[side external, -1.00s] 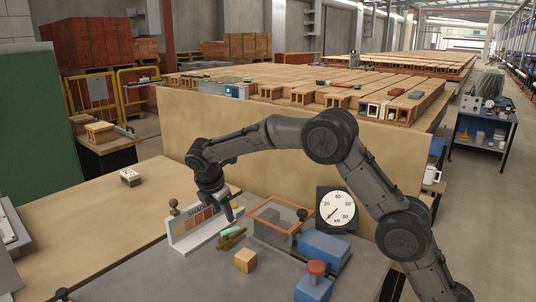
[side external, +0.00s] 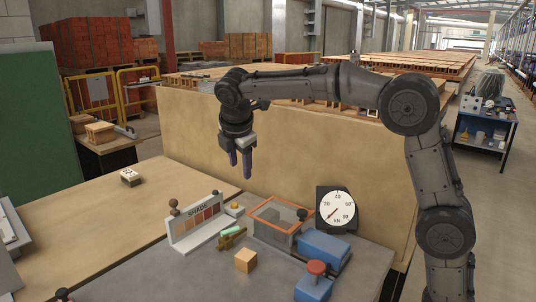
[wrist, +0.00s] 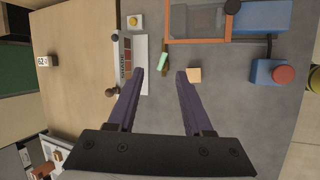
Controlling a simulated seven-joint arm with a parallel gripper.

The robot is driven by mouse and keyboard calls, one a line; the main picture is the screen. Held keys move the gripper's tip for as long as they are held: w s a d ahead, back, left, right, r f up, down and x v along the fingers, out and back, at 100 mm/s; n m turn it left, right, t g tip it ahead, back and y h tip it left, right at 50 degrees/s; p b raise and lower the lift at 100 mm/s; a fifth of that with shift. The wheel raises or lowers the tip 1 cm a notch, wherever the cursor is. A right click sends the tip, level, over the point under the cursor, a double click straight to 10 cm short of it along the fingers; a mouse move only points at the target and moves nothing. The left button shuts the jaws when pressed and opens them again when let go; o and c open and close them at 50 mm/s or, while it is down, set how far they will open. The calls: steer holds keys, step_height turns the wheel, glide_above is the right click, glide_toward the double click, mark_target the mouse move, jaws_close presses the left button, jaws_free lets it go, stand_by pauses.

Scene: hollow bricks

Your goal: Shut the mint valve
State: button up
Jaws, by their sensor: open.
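The mint valve has a mint green handle (side external: 232,231) on a small brass body (side external: 231,242), low on the grey bench between the shade board and a wooden block. In the wrist view the mint handle (wrist: 163,60) appears just beyond and between my fingertips, roughly in line with the brass part. Whether the valve is open or shut I cannot tell. My gripper (side external: 240,176) points down, open and empty, well above the bench and apart from the valve. Its two dark fingers also show in the wrist view (wrist: 160,73).
The shade board (side external: 197,222) stands left of the valve, a wooden block (side external: 245,260) in front. An orange-framed box (side external: 278,216), a dial gauge (side external: 337,208) and a blue unit with a red knob (side external: 315,268) stand to the right. The wooden tabletop at left is mostly clear.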

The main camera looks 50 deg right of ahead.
steer(key=s+d+r+m, duration=0.1)
steer(key=s+r, duration=0.3)
steer(key=s, duration=0.3)
steer(key=shift+s+d+m+t, duration=0.15)
steer(key=shift+s+m+t, duration=0.1)
steer(key=shift+m+t, duration=0.15)
steer(key=m+g+h, duration=0.1)
steer(key=g, duration=0.3)
glide_above(233, 228)
steer(key=a, duration=0.7)
step_height(233, 228, down, 14)
steer(key=x, duration=1.4)
steer(key=shift+s+d, duration=0.15)
steer(key=shift+s, duration=0.1)
